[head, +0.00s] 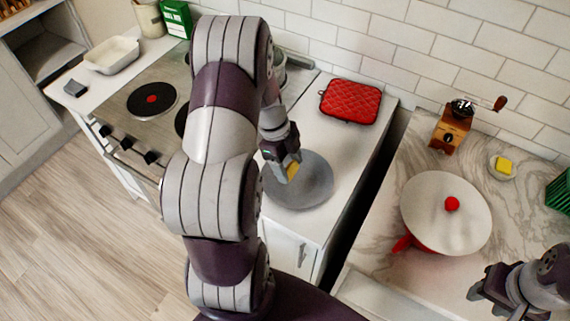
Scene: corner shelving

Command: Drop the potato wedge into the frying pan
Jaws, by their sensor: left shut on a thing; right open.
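The frying pan (315,190) is a flat grey round on the white counter right of the stove. My arm covers its left part, and I see no handle. My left gripper (287,172) is over the pan's upper left part, pointing down. It is shut on the potato wedge (292,171), a small yellow piece partly hidden by the fingers. I cannot tell how high the wedge is above the pan. My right gripper (484,292) is open and empty at the lower right, over the marble counter.
A red quilted pad (350,101) lies behind the pan. A dark gap (368,180) separates the two counters. On the marble counter (400,150) stand a red pot with a white lid (446,220), a coffee grinder (454,130) and a butter dish (503,167). The stove (152,100) is left.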

